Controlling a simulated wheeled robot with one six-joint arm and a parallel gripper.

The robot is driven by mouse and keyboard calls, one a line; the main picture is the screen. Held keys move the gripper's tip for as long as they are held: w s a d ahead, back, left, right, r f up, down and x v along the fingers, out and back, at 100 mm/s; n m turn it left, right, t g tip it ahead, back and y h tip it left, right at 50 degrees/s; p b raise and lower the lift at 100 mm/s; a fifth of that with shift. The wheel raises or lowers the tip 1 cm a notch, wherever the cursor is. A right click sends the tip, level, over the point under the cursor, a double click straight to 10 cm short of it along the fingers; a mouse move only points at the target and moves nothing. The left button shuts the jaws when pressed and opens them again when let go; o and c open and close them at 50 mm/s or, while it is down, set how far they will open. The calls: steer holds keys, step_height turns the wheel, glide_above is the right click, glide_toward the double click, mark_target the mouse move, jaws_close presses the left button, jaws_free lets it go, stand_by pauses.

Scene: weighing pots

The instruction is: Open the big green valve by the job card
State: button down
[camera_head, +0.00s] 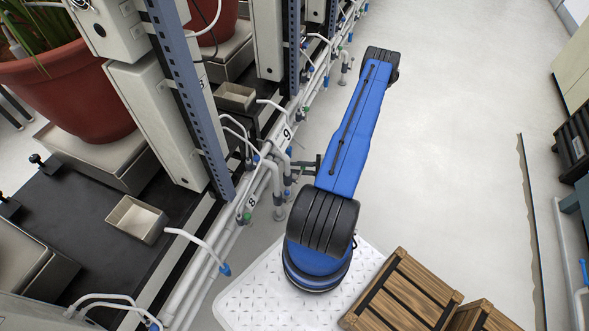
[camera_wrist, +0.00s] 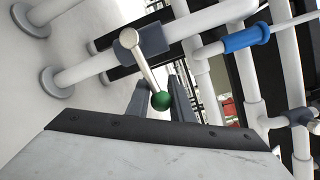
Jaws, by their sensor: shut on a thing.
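The green valve's lever shows in the wrist view as a pale metal rod with a dark green ball knob (camera_wrist: 161,101) at its near end. Its other end meets a dark grey valve body (camera_wrist: 142,47) on a white pipe. My gripper (camera_wrist: 162,88) has its two dark fingers on either side of the lever by the knob, shut on it. In the head view my gripper (camera_head: 306,164) reaches left from the blue arm to the pipe row; the knob is too small to tell there. I cannot make out a job card.
White pipes (camera_head: 204,268) with several small taps run along the rack, with number plates 8 and 9. Potted plants (camera_head: 70,92) stand on scales at left. Wooden crates (camera_head: 402,290) sit at the lower right. The pale floor (camera_head: 455,130) to the right is clear.

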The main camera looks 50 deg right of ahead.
steer(key=shift+s+a+r+n+g+h, duration=0.15)
steer(key=shift+a+r+n+h, duration=0.2)
steer(key=shift+r+n, duration=0.55)
steer(key=shift+s+a+r+n+g+h, duration=0.1)
steer(key=shift+a+r+n+h, duration=0.3)
steer(key=shift+n, duration=0.95)
steer(key=shift+s+a+r+n+g+h, duration=0.1)
steer(key=shift+s+a+r+n+h, duration=0.2)
steer(key=shift+r+n, duration=0.65)
steer(key=shift+w+d+f+n, duration=0.1)
steer(key=shift+w+f+n, duration=0.05)
steer(key=shift+f+n, duration=0.15)
steer(key=c, duration=1.6)
jaws_free()
steer(key=shift+r, duration=0.1)
